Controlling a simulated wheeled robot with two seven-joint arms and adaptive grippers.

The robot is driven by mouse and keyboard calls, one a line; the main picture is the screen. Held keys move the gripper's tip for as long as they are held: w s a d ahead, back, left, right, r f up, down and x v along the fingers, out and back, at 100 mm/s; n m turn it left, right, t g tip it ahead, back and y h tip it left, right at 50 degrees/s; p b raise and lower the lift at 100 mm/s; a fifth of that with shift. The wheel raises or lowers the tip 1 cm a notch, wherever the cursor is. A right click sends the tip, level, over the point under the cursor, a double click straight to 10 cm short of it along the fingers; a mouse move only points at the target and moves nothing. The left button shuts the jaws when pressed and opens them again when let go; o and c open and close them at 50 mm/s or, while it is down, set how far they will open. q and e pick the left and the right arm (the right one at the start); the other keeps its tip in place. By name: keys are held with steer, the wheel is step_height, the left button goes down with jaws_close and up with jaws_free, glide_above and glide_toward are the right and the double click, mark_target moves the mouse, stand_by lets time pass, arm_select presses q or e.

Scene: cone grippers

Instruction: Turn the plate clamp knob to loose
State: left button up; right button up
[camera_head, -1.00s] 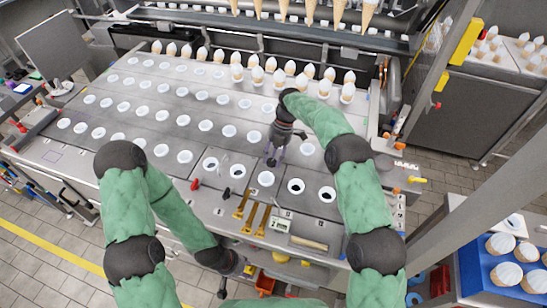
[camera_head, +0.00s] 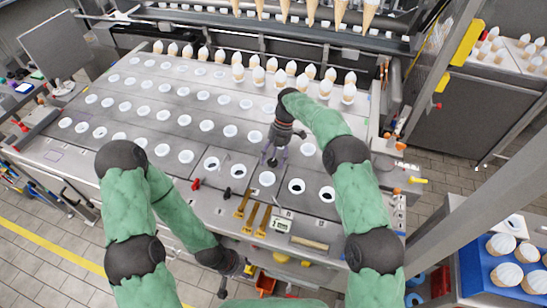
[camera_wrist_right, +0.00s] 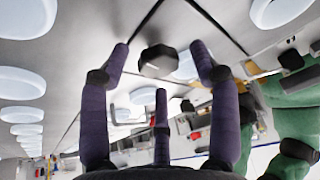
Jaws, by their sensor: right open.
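In the right wrist view a dark, many-sided knob (camera_wrist_right: 158,61) stands on the grey plate (camera_wrist_right: 85,58), beyond and between my fingertips. My right gripper (camera_wrist_right: 160,50) is open, with its purple fingers apart and nothing between them; I cannot tell whether any finger touches the knob. In the head view my right gripper (camera_head: 273,160) points down over the plate (camera_head: 235,147), and I cannot make out the knob there. My left gripper (camera_head: 228,280) is low at the plate's front edge, dark and partly hidden, its fingers unclear.
White-rimmed cups (camera_head: 186,157) sit in rows across the plate. A red handle (camera_head: 195,184) and a black handle (camera_head: 227,192) are at the front. Brass-coloured tools (camera_head: 251,218) lie right of them. Filled cones (camera_head: 257,75) stand in rows at the back.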

steer(key=shift+w+r, duration=0.1)
steer(key=v, duration=1.1)
steer(key=shift+r, duration=0.35)
steer(key=shift+d, duration=0.1)
